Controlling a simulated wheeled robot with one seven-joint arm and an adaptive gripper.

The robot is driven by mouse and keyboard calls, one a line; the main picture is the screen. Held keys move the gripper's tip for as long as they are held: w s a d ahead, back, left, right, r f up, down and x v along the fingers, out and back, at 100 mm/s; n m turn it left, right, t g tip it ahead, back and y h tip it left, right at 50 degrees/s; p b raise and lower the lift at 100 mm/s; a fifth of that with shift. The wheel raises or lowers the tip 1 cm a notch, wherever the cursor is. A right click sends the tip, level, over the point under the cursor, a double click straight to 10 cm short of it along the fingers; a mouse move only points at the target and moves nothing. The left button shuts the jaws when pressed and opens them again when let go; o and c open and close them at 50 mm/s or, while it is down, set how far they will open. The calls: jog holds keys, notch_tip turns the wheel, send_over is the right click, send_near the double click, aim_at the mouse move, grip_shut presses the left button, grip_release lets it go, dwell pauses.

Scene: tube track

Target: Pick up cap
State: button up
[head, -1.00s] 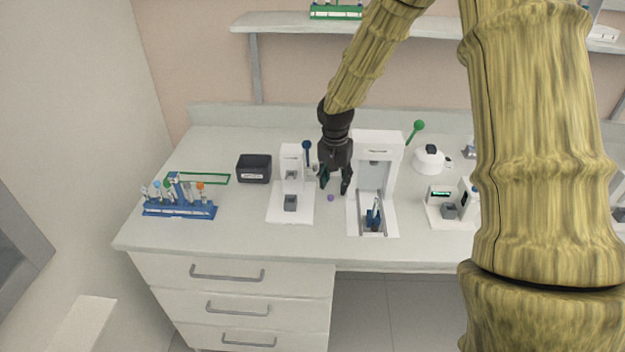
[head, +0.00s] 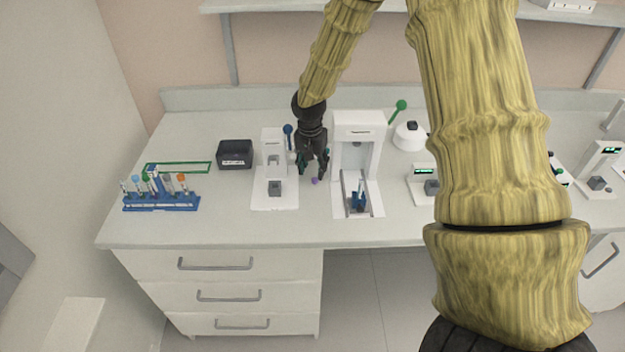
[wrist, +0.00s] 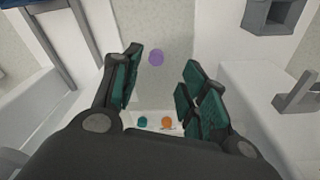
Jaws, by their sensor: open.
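The cap is a small purple disc (head: 315,181) on the white counter, between the two white devices with levers. In the wrist view the purple cap (wrist: 156,57) lies on the counter, past the fingertips and between their lines, with nothing touching it. My gripper (head: 313,172) is open and empty, pointing down just above and behind the cap. In the wrist view its teal-padded fingers (wrist: 160,75) are spread apart.
A white device with a blue lever (head: 266,200) stands close on the left. A larger white device with a green lever (head: 376,208) stands close on the right. A blue tube rack (head: 160,203) and a black box (head: 234,154) are farther left.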

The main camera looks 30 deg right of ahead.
aim_at(315, 179)
jog(key=shift+s+f+p, duration=0.15)
jog(key=shift+s+p, duration=0.35)
jog(key=shift+s, duration=0.1)
jog(key=shift+s+d+f, duration=0.1)
jog(key=shift+d+f, duration=0.05)
jog(key=shift+f, duration=0.1)
jog(key=f, duration=0.1)
jog(key=w+f+p, duration=0.1)
jog(key=f, duration=0.1)
jog(key=shift+w+d, duration=0.1)
jog(key=shift+w, duration=0.1)
jog(key=shift+s+f, duration=0.1)
jog(key=shift+f, duration=0.05)
jog(key=shift+s, duration=0.25)
jog(key=shift+w+f, duration=0.1)
jog(key=shift+w, duration=0.05)
jog(key=shift+c, duration=1.4)
jog(key=c, duration=0.5)
